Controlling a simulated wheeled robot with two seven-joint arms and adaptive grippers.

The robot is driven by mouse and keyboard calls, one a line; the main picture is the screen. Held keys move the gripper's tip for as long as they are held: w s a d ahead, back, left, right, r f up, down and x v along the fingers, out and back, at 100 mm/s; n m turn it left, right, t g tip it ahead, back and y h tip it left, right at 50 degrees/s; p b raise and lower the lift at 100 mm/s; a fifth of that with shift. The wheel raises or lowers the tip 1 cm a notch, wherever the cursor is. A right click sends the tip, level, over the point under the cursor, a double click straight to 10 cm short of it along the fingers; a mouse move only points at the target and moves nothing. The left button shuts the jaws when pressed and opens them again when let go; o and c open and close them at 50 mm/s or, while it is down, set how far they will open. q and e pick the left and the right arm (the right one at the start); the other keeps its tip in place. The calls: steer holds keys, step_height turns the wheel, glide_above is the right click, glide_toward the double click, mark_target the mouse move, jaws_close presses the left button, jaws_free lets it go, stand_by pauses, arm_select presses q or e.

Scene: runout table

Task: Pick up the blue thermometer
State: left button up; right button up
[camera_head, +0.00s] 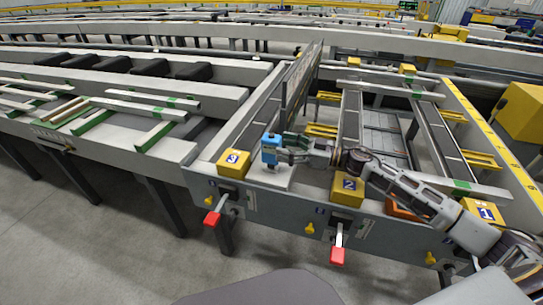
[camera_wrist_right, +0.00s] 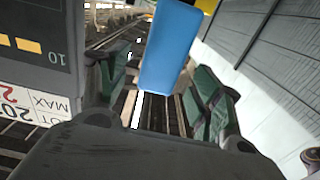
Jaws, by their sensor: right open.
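The blue thermometer (camera_head: 270,142) stands upright on a pale surface near the yellow block marked 3 in the head view. In the right wrist view the thermometer (camera_wrist_right: 170,45) is a plain blue upright shape, between and beyond the green-padded fingers. My right gripper (camera_head: 288,146) reaches in from the right, level with the thermometer. In the wrist view my right gripper (camera_wrist_right: 159,72) is open, with a visible gap between its fingers and the blue body. I cannot tell whether the fingertips are beside it or just short of it. My left gripper is not in view.
Yellow blocks marked 3 (camera_head: 234,162), 2 (camera_head: 347,190) and 1 (camera_head: 482,214) stand along the front edge. Red-ended levers (camera_head: 337,256) stick out below. A tall upright plate (camera_head: 299,80) stands behind the thermometer. Pale bars with green ends (camera_head: 155,135) lie at left.

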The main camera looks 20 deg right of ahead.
mark_target(271, 143)
steer(key=shift+x, duration=2.4)
steer(key=shift+w+a, duration=0.1)
steer(key=shift+a, duration=0.05)
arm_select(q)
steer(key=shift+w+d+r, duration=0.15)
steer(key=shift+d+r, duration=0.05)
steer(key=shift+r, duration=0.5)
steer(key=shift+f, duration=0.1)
arm_select(e)
steer(key=c, duration=1.1)
steer(key=shift+r, duration=0.2)
